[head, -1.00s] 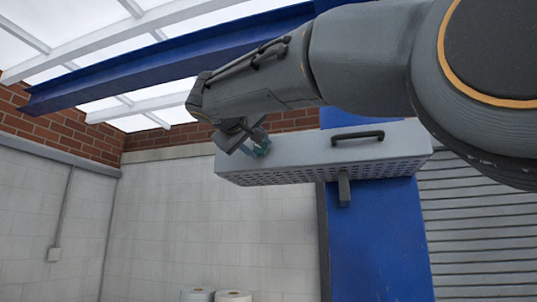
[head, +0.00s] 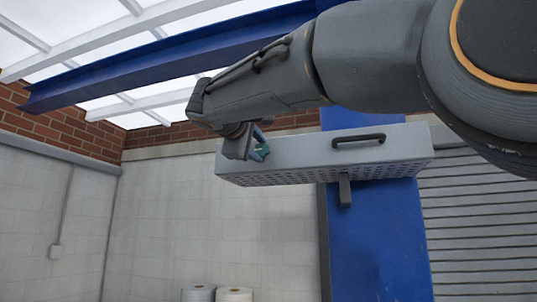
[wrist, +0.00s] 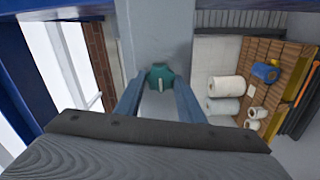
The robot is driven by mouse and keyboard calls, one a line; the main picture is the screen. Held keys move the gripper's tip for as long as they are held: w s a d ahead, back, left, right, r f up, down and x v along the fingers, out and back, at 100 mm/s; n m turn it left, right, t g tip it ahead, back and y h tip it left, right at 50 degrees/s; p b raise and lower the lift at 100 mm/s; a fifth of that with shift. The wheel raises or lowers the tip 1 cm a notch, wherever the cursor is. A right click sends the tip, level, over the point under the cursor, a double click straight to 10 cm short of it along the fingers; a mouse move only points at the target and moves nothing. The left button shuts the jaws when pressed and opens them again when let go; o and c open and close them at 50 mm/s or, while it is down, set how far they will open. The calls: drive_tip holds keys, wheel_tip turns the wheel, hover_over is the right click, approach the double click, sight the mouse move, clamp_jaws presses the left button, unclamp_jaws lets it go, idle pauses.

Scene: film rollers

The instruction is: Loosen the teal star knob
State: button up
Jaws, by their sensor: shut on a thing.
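The teal star knob (head: 260,151) is on the left part of the front face of a light grey box-like guard (head: 310,153) with a perforated underside. My gripper (head: 252,150) is at the knob, its jaws shut on it. In the wrist view the teal knob (wrist: 161,76) shows between the far ends of my two blue-grey fingers (wrist: 160,92), in front of a grey surface. The fingers hide part of the knob in the head view.
A dark handle (head: 358,140) is on the guard's front, right of the knob. A blue column (head: 375,240) stands behind and below. White rolls (wrist: 226,89) and a pallet-like wooden surface (wrist: 262,58) lie far below. Open space is left of the guard.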

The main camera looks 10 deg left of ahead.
drive_tip(key=shift+r, duration=0.1)
idle(0.3)
drive_tip(key=o, duration=1)
drive_tip(key=shift+a, duration=0.1)
drive_tip(key=shift+o, duration=0.2)
drive_tip(key=shift+s, duration=0.15)
drive_tip(key=s+b, duration=0.3)
drive_tip(key=s, duration=0.4)
drive_tip(key=shift+s+a, duration=0.3)
